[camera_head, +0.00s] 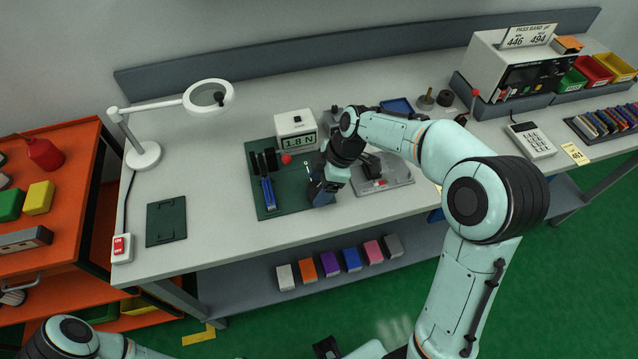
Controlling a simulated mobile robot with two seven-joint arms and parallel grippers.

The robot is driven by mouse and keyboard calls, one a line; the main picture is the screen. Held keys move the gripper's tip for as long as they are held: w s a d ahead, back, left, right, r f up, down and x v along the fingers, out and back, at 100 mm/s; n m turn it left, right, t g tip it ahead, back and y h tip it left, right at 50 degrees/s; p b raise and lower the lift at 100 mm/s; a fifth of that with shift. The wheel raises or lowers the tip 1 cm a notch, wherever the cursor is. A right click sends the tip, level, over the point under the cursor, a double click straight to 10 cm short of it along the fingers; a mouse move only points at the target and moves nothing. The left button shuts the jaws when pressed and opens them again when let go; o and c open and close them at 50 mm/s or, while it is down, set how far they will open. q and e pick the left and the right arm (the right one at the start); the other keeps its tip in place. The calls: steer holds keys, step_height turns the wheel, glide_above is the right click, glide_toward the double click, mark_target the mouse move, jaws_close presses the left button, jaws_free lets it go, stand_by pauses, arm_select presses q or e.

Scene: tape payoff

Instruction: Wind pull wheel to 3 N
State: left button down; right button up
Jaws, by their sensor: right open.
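The white force gauge box (296,124) stands at the back of a dark green mat and its display reads 1.8 N. A red ball knob (287,159) shows just below it. My right gripper (322,192) is open, pointing down at the mat's right edge, right of the knob and apart from it. I cannot make out the pull wheel; the right gripper and wrist cover that part of the mat. My left arm crosses the bottom left corner. A dark part at the bottom edge (328,347) may be my left gripper; its jaws cannot be made out.
Blue-handled tools (268,191) lie left on the mat (293,205). A grey fixture plate (398,186) is right of the gripper. A magnifier lamp (145,156) and a dark green plate (166,222) stand left.

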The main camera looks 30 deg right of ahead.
steer(key=shift+f, duration=0.15)
steer(key=c, duration=1)
arm_select(q)
steer(key=shift+f, duration=0.15)
arm_select(e)
steer(key=shift+s+m+t+b, duration=0.1)
steer(key=shift+m+t+b, duration=0.4)
steer(key=shift+m+b, duration=0.7)
arm_select(q)
steer(key=shift+s+f, duration=0.35)
steer(key=shift+f, duration=0.4)
steer(key=shift+s+f, duration=0.35)
steer(key=shift+f, duration=0.35)
arm_select(e)
steer(key=shift+a+m+t+h, duration=0.1)
steer(key=shift+m+t+h, duration=0.4)
steer(key=shift+m, duration=1.1)
